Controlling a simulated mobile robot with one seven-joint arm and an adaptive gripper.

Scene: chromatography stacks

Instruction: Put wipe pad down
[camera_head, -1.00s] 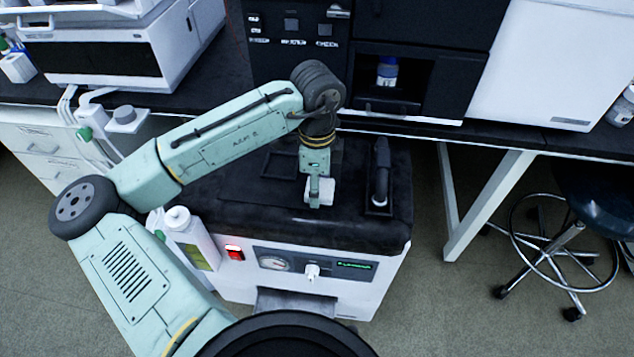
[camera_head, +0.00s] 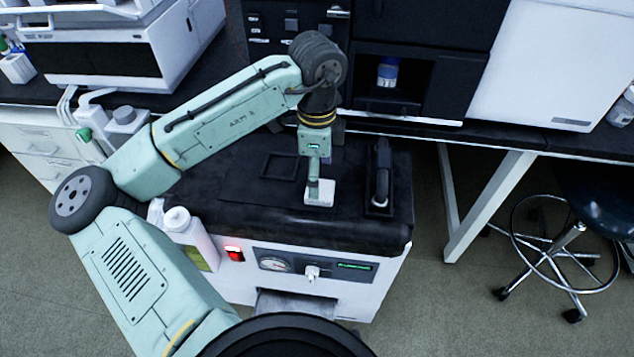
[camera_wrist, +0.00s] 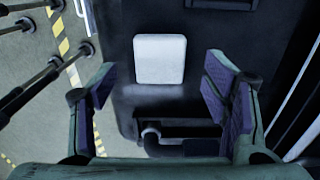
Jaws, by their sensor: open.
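The wipe pad (camera_head: 319,193) is a white, flat, rounded square. It lies on the black top of the white cabinet unit (camera_head: 345,212), near its front middle. In the wrist view the wipe pad (camera_wrist: 160,59) lies flat, beyond and between the spread fingers, and touches neither. My gripper (camera_head: 314,180) is above the pad in the head view, pointing down. In the wrist view my gripper (camera_wrist: 160,95) is open and empty, with its purple-lined fingers wide apart.
A dark handled tool (camera_head: 381,180) lies in a tray to the pad's right. An empty square frame (camera_head: 279,167) lies to its left. A white bottle (camera_head: 190,237) stands at the unit's left side. A blue-capped vial (camera_head: 388,71) sits in the instrument recess behind.

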